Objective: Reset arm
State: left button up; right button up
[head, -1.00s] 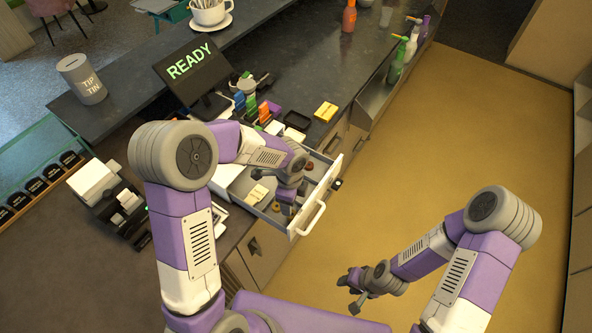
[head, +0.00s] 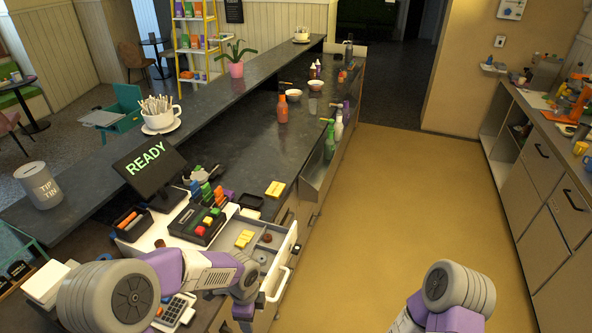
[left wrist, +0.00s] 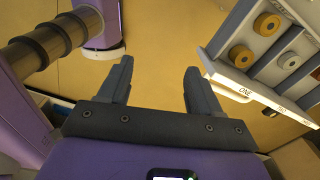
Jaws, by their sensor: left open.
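My left gripper (left wrist: 160,85) is open and empty in the left wrist view, with its two dark fingers apart over the tan floor. In the head view my left gripper (head: 243,313) hangs low, near the front of an open drawer (head: 284,277). The drawer also shows in the left wrist view (left wrist: 238,88), to the right of the fingers and apart from them. It holds several round discs, and a front label reads "ONE". In the head view a yellow bundle (head: 244,239) is in the drawer. My right arm's elbow shows at lower right; its gripper is out of view.
A screen reading "READY" (head: 147,163), a tip tin (head: 40,186) and a large cup (head: 160,115) stand on the counter. A tray of coloured blocks (head: 203,223) sits behind the drawer. The tan floor (head: 400,190) to the right is clear.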

pick_arm(q)
jog(key=s+d+f+n+h+b, duration=0.1)
jog(key=s+f+n+b, duration=0.4)
jog(key=f, duration=0.6)
jog(key=s+f+n+h+b, duration=0.1)
jog(key=s+f+n+b, duration=0.4)
jog(key=f+n, duration=0.4)
jog(key=s+d+f+n+h+b, duration=0.1)
jog(key=s+f+n+b, duration=0.5)
jog(key=f, duration=0.7)
jog(key=shift+d+f+n+t+h, duration=0.35)
jog(key=shift+n+h, duration=0.25)
jog(key=shift+n, duration=0.3)
pick_arm(e)
notch_tip(320, 180, down, 16)
jog(key=shift+s, duration=0.25)
